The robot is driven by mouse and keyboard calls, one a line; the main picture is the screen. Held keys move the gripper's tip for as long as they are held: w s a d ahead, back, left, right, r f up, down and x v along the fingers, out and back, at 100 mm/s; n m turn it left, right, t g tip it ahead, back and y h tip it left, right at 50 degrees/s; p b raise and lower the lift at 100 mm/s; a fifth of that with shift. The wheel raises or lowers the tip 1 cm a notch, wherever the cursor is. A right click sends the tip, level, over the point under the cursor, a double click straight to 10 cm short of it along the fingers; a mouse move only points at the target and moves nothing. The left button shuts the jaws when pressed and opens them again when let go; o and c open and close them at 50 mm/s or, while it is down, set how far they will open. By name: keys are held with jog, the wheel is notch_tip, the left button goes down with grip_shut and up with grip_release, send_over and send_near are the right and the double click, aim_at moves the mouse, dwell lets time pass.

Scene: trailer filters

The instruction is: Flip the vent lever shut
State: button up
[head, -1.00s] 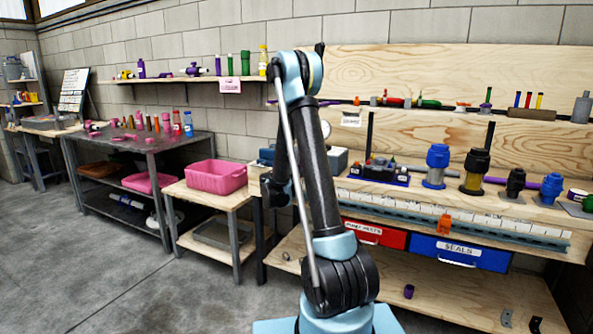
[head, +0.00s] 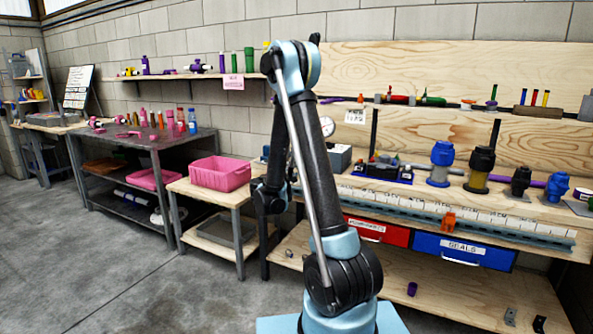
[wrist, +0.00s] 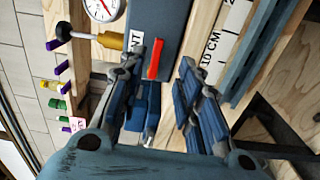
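In the wrist view, my gripper (wrist: 160,76) is open, with its two fingers spread apart. A small red lever (wrist: 154,59) on the face of a blue-grey box (wrist: 158,22) shows between and just beyond the fingertips. It looks like the vent lever, and no finger visibly touches it. A white label with black letters (wrist: 137,41) is beside it, partly covered by the left finger. In the head view my arm hides the lever and the fingers. Part of the grey box (head: 339,157) shows right of my arm.
In the wrist view, a dial gauge (wrist: 103,8) and a brass cylinder (wrist: 110,40) with a black knob lie left of the box. A scale strip (wrist: 212,55) runs along the right. In the head view, blue and black filter housings (head: 440,163) stand on the bench at right.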

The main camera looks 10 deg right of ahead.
jog(key=v, duration=0.3)
jog(key=shift+s, duration=0.1)
jog(key=s+d+m+g+y, duration=0.2)
jog(key=s+d+m+g, duration=0.15)
jog(key=s+d, duration=0.45)
jog(key=s+d+m+g+y, duration=0.1)
jog(key=s+d+m+g, duration=0.3)
jog(key=s, duration=0.9)
jog(key=s+a+f+m+g+y, duration=0.1)
jog(key=s+a+f+g+y, duration=0.1)
jog(key=s, duration=1)
jog(key=s+a+f+m+g+y, duration=0.2)
jog(key=s+a+f+y, duration=0.3)
jog(key=s, duration=0.6)
jog(key=shift+s+a+f+g+y, duration=0.2)
jog(key=shift+s+a+g+y, duration=0.1)
jog(key=shift+s+a+g, duration=0.25)
jog(key=shift+w, duration=0.15)
